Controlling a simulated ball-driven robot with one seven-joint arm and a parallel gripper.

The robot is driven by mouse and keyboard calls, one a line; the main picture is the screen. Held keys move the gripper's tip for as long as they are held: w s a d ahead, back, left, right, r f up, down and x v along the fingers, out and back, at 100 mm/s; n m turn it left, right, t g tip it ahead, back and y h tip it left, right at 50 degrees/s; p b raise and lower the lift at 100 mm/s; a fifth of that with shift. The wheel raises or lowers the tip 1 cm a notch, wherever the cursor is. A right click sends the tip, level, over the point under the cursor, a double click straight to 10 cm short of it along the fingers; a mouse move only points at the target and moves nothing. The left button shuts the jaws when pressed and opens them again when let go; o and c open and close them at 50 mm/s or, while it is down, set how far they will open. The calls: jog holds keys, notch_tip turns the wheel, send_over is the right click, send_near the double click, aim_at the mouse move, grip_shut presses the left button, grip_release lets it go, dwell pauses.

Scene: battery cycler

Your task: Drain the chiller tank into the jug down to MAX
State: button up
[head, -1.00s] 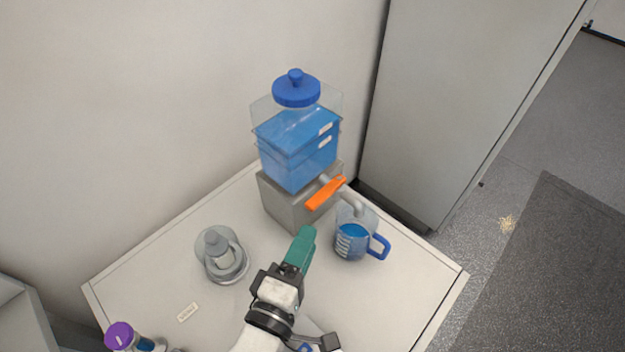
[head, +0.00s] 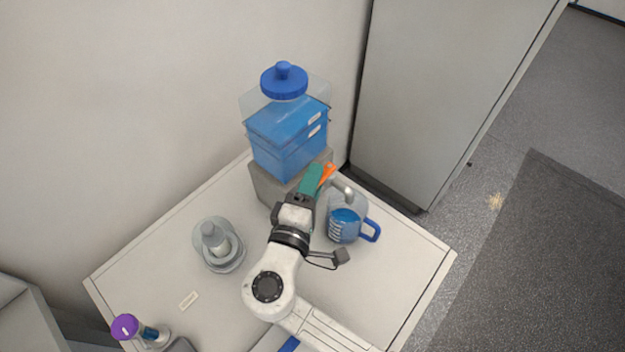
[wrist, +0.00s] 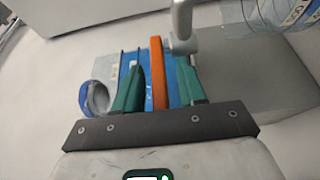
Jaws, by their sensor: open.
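The clear chiller tank (head: 288,140) holds blue liquid and has a blue lid (head: 284,81). It stands on a grey block (head: 268,186) at the table's back corner. The orange tap handle (head: 327,174) is partly hidden by my gripper in the head view. In the wrist view the orange handle (wrist: 158,75) lies between the two green fingers of my gripper (wrist: 162,85), with gaps on both sides. My gripper is open. The clear jug (head: 345,222) with a blue handle stands under the grey spout (head: 343,190) and holds blue liquid.
A clear container with a grey bottle (head: 218,243) stands left of my arm. A tall grey cabinet (head: 440,90) stands at the right.

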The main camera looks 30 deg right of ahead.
jog(key=shift+c, duration=0.4)
grip_shut()
